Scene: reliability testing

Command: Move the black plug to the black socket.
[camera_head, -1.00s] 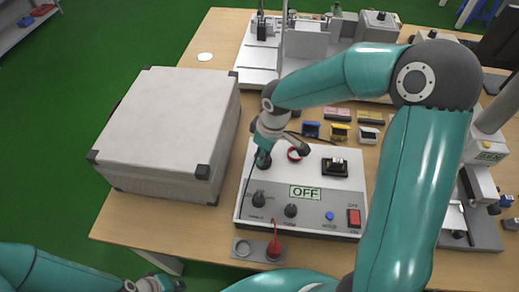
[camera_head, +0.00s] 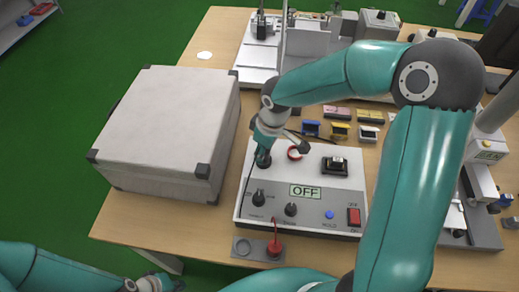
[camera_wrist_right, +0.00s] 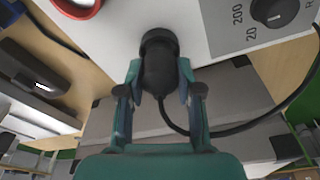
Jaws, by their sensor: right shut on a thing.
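In the head view my right gripper (camera_head: 261,149) points down at the rear left of the white test panel (camera_head: 318,178), shut on the black plug (camera_head: 263,161). In the right wrist view both fingers flank the dark, rounded plug (camera_wrist_right: 160,76), and its cable curves off to the right. The plug's end meets the black socket (camera_wrist_right: 158,36) on the panel, whose rim shows around it. How deep the plug sits is hidden. My left gripper (camera_head: 168,284) is low at the left bottom edge, cut off by the frame, apart from the panel.
A red socket (camera_head: 295,153) sits right of the black one. A red plug (camera_head: 274,248) stands in the grey holder (camera_head: 243,247) in front. A large grey case (camera_head: 165,125) stands close on the left. Small coloured parts and machines fill the table behind the panel.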

